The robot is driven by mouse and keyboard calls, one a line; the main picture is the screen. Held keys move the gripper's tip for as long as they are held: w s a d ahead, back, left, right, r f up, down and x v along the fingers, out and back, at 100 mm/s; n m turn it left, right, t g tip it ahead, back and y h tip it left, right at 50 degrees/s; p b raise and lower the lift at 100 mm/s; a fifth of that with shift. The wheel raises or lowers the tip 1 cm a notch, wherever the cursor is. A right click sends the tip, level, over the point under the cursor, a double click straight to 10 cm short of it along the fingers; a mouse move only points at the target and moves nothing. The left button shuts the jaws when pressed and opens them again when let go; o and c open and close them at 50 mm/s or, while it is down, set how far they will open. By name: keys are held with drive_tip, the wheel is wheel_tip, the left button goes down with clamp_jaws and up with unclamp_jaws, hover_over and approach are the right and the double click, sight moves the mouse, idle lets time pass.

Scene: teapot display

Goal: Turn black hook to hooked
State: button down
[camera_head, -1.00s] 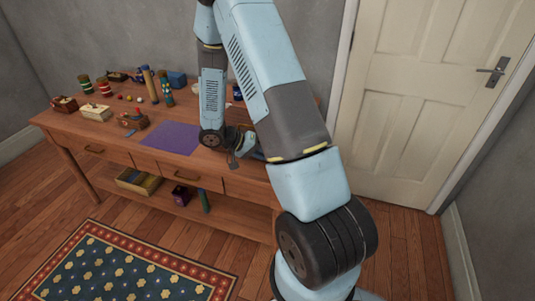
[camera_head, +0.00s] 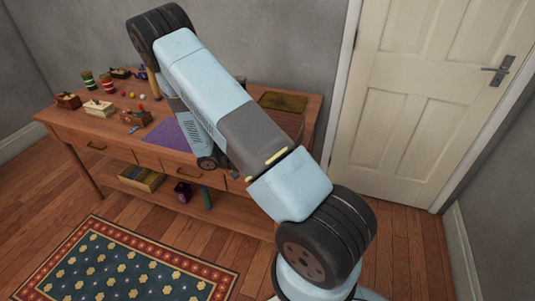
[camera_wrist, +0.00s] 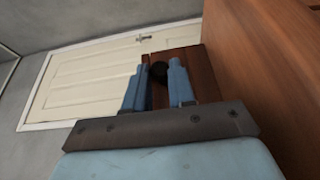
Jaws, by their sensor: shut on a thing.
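In the wrist view, the two blue fingers of my gripper (camera_wrist: 157,82) are closed in on a small dark, rounded piece, which I take to be the black hook (camera_wrist: 158,70). A brown wooden panel (camera_wrist: 192,60) is right behind it. Only part of the hook shows, so I cannot tell whether it is hooked or unhooked. In the head view, my arm hides the gripper and the hook, around the right part of the wooden table (camera_head: 62,118).
A purple mat (camera_head: 166,136) lies mid-table, with small boxes, spools and balls to its left. A flat olive-brown piece (camera_head: 283,101) is at the back right. A large wooden surface (camera_wrist: 270,80) fills the wrist view's right side. A white door (camera_head: 425,110) stands at the right.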

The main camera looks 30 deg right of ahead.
drive_tip(key=shift+a+f, duration=0.1)
drive_tip(key=shift+f, duration=0.1)
idle(0.3)
drive_tip(key=c, duration=1)
unclamp_jaws()
drive_tip(key=shift+w+r, duration=0.1)
drive_tip(key=v, duration=1.3)
drive_tip(key=shift+w+a, duration=0.15)
drive_tip(key=shift+a, duration=0.2)
drive_tip(key=s+d+r+t+y, duration=0.1)
drive_tip(key=s+r+y, duration=0.15)
drive_tip(key=r, duration=0.45)
drive_tip(key=s+d+r+n+t+y, duration=0.1)
drive_tip(key=s+r+y, duration=0.1)
drive_tip(key=r+y, duration=0.35)
drive_tip(key=s+r+t+y, duration=0.1)
drive_tip(key=s+r+y, duration=0.15)
drive_tip(key=r, duration=0.65)
drive_tip(key=shift+s+a+r+n+t+y, duration=0.15)
drive_tip(key=shift+s+r+n+t+y, duration=0.7)
drive_tip(key=shift+s+r+t, duration=1.45)
drive_tip(key=shift+s+a+r+n+t+y, duration=0.15)
drive_tip(key=shift+s+r+n+t+y, duration=0.65)
drive_tip(key=shift+s+r, duration=2.55)
drive_tip(key=shift+s+a+r+n+t+y, duration=0.15)
drive_tip(key=shift+s+r+n+t+y, duration=0.2)
drive_tip(key=shift+s+r+t+y, duration=2.25)
